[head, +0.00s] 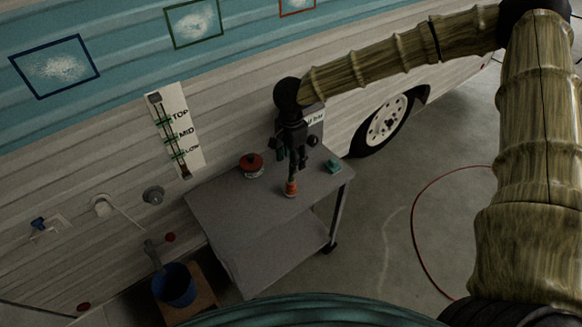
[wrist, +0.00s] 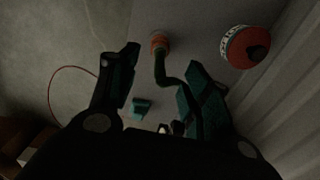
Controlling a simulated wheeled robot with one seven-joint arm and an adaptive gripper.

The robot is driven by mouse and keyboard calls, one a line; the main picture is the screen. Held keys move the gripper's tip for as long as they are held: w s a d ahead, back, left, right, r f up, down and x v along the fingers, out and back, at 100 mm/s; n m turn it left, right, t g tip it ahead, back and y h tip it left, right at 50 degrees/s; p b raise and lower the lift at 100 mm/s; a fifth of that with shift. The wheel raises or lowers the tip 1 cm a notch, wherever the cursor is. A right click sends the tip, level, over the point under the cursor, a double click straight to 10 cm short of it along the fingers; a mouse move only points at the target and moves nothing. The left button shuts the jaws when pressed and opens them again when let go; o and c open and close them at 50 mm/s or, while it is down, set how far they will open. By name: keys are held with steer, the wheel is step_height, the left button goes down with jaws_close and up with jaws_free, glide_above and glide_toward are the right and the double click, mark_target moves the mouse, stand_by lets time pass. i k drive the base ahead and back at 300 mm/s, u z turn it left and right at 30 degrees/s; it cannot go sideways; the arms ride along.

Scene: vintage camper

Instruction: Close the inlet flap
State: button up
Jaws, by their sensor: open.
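A pale plate with partly readable lettering (head: 316,118), seemingly ending in "Inlet", is on the camper's side behind my wrist. My arm covers much of it, so I cannot tell which part is the flap or how far it stands open. My gripper (head: 292,156) is open above the grey cart and points down. In the wrist view my gripper (wrist: 163,62) has its two fingers spread. A dark, curved stem with an orange end (wrist: 160,42) shows between them; I cannot tell whether they touch it. The orange end also shows on the cart (head: 291,188).
The cart (head: 240,220) also carries a red-topped round tin (head: 251,164) and a teal block (head: 333,166). A red hose (head: 414,220) lies on the floor.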

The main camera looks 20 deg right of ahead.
mark_target(41, 224)
steer(key=u, duration=1.3)
